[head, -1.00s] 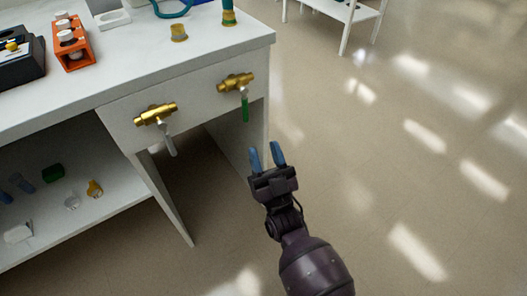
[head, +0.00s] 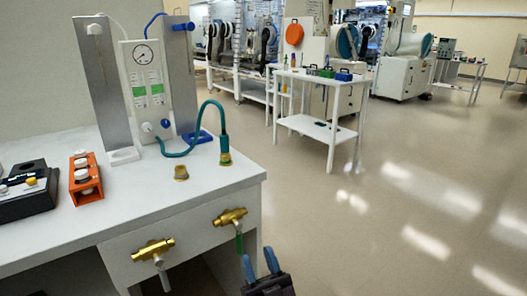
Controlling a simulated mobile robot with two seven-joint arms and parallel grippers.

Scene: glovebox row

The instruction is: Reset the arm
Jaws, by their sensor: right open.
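My right gripper (head: 260,266) shows at the bottom of the head view, its two blue fingers apart with nothing between them. It is in front of the bench, just below and right of the brass valve with the green handle (head: 230,217). Part of that handle shows close to the left finger; I cannot tell whether they touch. A second brass valve (head: 153,250) with a grey handle is on the bench front to the left. The rest of my right arm is below the picture. My left gripper is not in view.
The white bench (head: 225,185) holds an orange rack (head: 86,180), a black box (head: 28,192), a gauge panel (head: 146,80), a teal hose (head: 205,104) and a brass fitting (head: 181,173). A white table (head: 318,128) stands farther back. The floor (head: 400,200) at right is clear.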

